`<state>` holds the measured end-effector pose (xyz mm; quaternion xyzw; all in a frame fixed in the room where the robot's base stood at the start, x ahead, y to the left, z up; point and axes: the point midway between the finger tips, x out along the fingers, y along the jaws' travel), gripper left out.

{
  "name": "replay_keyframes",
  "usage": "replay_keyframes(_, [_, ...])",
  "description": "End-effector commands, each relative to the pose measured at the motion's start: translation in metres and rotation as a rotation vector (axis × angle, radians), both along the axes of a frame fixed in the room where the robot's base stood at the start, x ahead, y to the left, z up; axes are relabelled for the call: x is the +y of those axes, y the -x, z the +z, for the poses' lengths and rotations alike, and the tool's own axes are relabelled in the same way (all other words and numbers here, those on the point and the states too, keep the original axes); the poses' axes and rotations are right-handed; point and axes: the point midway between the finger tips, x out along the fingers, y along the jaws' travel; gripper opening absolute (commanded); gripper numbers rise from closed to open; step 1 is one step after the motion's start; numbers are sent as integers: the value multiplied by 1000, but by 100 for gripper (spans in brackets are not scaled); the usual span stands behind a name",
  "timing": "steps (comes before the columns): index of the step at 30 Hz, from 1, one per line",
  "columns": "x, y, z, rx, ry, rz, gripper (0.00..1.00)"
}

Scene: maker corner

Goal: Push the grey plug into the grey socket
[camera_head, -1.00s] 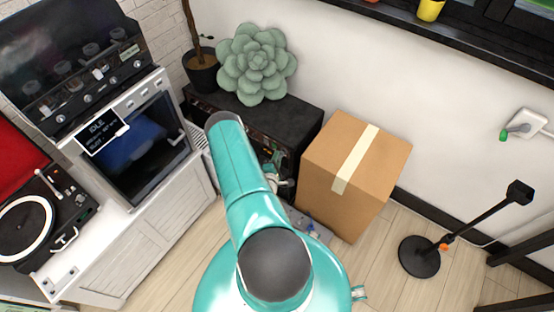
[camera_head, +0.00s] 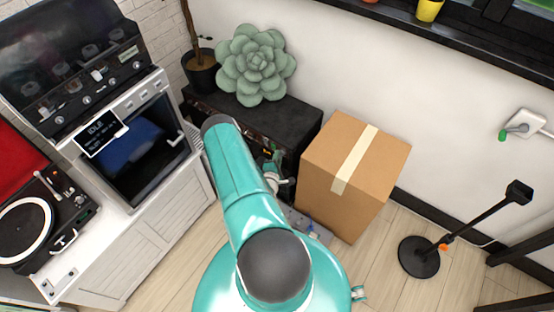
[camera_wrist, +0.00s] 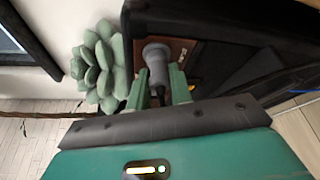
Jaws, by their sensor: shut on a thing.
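In the wrist view, my gripper (camera_wrist: 159,80) is shut on the grey plug (camera_wrist: 157,68), with a green finger on either side. The plug's wide front end is at a brown panel (camera_wrist: 181,48). I see no clear gap between them, but cannot tell how far in the plug is. I cannot make out the grey socket separately; the plug covers that part of the panel. In the head view, my gripper (camera_head: 274,162) is in front of the black cabinet, partly hidden by my teal arm. The plug is too small to tell there.
The black cabinet (camera_head: 285,119) carries a green succulent (camera_head: 254,65). A cardboard box (camera_head: 338,202) stands close to its right. A white oven unit (camera_head: 125,238) is at the left. Open floor lies beyond the box, before a black stand (camera_head: 419,257).

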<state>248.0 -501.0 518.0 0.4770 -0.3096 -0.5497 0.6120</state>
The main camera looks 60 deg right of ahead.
Motion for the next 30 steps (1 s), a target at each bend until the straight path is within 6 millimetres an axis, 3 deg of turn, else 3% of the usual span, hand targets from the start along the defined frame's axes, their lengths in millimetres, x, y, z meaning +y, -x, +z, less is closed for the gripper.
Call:
replay_keyframes(2, [-1, 0, 0, 0, 1, 0, 1])
replay_keyframes(3, [-2, 0, 0, 0, 1, 0, 23])
replay_keyframes(7, [-2, 0, 0, 0, 0, 0, 47])
replay_keyframes(16, [0, 0, 0, 0, 0, 0, 47])
replay_keyframes(20, [10, 2, 1, 2, -2, 1, 47])
replay_keyframes(30, [77, 16, 11, 4, -3, 4, 47])
